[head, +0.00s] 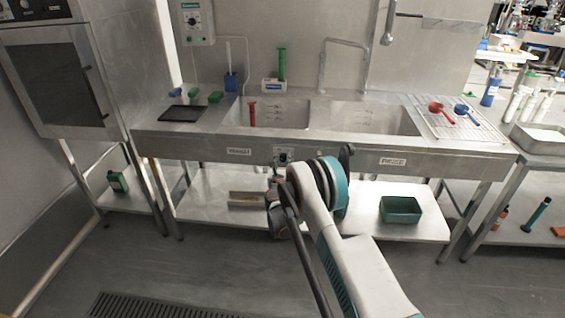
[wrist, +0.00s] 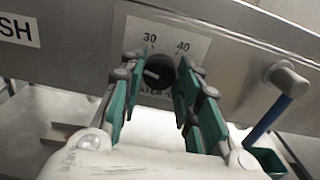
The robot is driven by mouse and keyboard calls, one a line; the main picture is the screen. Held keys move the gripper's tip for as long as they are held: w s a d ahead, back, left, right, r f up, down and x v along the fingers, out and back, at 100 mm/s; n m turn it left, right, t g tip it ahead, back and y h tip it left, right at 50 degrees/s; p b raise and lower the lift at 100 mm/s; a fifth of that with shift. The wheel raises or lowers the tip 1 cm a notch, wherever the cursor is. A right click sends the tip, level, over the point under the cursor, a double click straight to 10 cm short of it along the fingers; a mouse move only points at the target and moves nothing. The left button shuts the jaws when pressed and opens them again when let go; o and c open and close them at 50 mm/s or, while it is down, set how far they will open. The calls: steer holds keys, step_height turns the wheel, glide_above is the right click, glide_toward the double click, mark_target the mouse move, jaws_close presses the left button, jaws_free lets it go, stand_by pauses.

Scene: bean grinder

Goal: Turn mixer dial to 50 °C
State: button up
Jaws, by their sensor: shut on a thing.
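The mixer dial (wrist: 160,72) is a round black knob with a white pointer mark that lies toward the left. It sits on a pale scale plate (wrist: 170,36) marked 30 at upper left and 40 at upper right; the lower print is partly hidden. My gripper (wrist: 159,74) has its green-sided fingers on the left and right of the dial, shut on it. In the head view the plate (head: 283,152) shows small on the sink's front panel, and my arm reaches up to it, hiding much of the gripper.
The steel sink front (head: 220,144) carries labels at both sides. A green bin (head: 400,209) stands on the lower shelf.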

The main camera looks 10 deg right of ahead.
steer(key=m, duration=0.4)
steer(key=shift+m, duration=0.3)
steer(key=m, duration=0.4)
steer(key=shift+d+m, duration=0.1)
steer(key=shift+m, duration=0.2)
steer(key=m, duration=0.3)
steer(key=shift+f+m, duration=0.1)
steer(key=shift+m, duration=0.2)
steer(key=m, duration=0.4)
steer(key=shift+s, duration=0.1)
steer(key=m, duration=0.5)
steer(key=shift+f, duration=0.1)
steer(key=m, duration=0.3)
steer(key=shift+m, duration=0.3)
steer(key=m, duration=0.4)
steer(key=shift+f+m, duration=0.1)
steer(key=shift+m, duration=2)
